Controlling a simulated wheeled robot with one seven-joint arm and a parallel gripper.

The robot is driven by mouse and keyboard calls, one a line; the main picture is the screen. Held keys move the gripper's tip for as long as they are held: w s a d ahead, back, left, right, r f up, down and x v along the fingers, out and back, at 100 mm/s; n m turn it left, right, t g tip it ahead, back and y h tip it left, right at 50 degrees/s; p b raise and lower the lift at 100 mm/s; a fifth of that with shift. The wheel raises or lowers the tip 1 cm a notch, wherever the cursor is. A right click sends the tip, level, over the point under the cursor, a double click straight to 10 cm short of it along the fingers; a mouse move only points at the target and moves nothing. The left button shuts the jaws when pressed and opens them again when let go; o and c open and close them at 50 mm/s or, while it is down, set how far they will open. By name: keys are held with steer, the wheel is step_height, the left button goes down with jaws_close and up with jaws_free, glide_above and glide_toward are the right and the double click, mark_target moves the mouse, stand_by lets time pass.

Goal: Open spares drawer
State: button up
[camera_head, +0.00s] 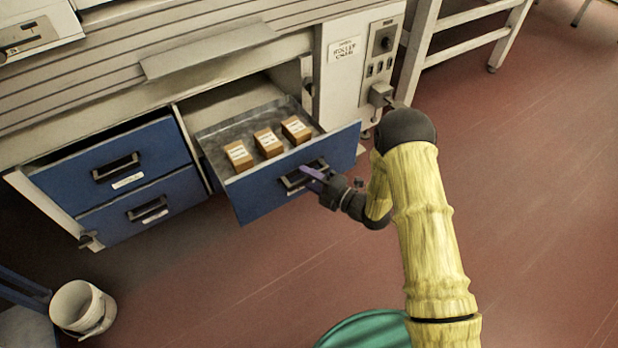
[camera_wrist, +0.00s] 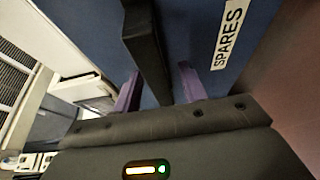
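The spares drawer (camera_head: 262,203) is a blue-fronted drawer pulled well out of the bench, with its grey tray interior showing. Its front bears a white SPARES label (camera_wrist: 229,36) in the wrist view. The drawer's dark bar handle (camera_head: 292,183) also shows in the wrist view (camera_wrist: 146,45), running between my two purple fingers. My gripper (camera_head: 315,180) is at this handle, with the fingers apart on either side of it. A strip of blue shows between the handle and the left finger, so it does not look clamped.
Three small labelled brown boxes (camera_head: 268,143) lie in the drawer. A switch panel (camera_head: 372,60) stands behind right. A white bucket (camera_head: 82,306) and a green round object (camera_head: 366,332) are near. Red floor is clear at right.

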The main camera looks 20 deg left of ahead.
steer(key=shift+d, duration=0.1)
steer(key=p+v, duration=0.4)
steer(key=v, duration=1.3)
steer(key=shift+d, duration=0.1)
